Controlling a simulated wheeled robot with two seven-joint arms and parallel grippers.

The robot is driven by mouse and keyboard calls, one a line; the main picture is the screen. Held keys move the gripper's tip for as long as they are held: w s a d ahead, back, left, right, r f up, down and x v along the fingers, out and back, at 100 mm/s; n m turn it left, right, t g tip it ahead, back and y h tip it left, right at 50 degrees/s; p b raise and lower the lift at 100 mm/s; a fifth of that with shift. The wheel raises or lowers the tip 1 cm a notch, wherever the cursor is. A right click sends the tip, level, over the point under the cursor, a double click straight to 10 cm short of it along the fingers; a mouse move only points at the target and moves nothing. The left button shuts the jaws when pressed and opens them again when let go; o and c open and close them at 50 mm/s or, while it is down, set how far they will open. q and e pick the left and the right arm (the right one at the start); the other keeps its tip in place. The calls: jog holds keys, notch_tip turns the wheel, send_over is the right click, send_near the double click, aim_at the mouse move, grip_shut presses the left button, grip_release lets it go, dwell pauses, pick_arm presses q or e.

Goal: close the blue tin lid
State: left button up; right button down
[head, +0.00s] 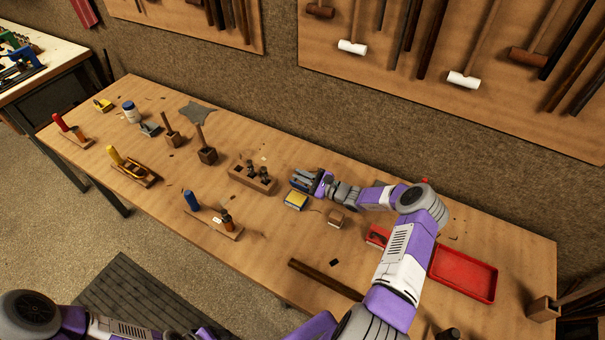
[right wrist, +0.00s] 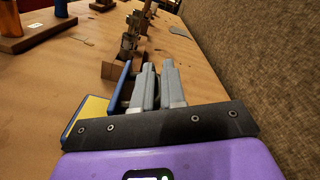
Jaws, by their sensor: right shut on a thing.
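The blue tin (head: 295,201) sits on the workbench near its middle, with a yellow inside showing. Its blue lid (right wrist: 122,86) stands raised, roughly upright, along the tin's far side; the yellow inside (right wrist: 90,110) also shows in the right wrist view. My right gripper (head: 302,180) is at the lid, behind the tin; in the right wrist view its two grey fingers (right wrist: 158,76) are close together right beside the lid. It is shut on the lid, though the fingers partly hide the contact. My left gripper is not in view.
A wooden block with tools (head: 252,179) stands left of the tin. A small wooden block (head: 336,218) lies to its right, and a red tray (head: 463,273) lies farther right. A dark rod (head: 325,279) lies near the front edge. The back wall is close behind.

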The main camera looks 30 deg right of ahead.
jog(key=shift+s+f, duration=0.1)
dwell(0.3)
jog(key=c, duration=1.5)
grip_release()
jog(key=shift+s, duration=0.1)
jog(key=v, duration=0.7)
jog(key=shift+s+d, duration=0.1)
jog(key=shift+s, duration=0.1)
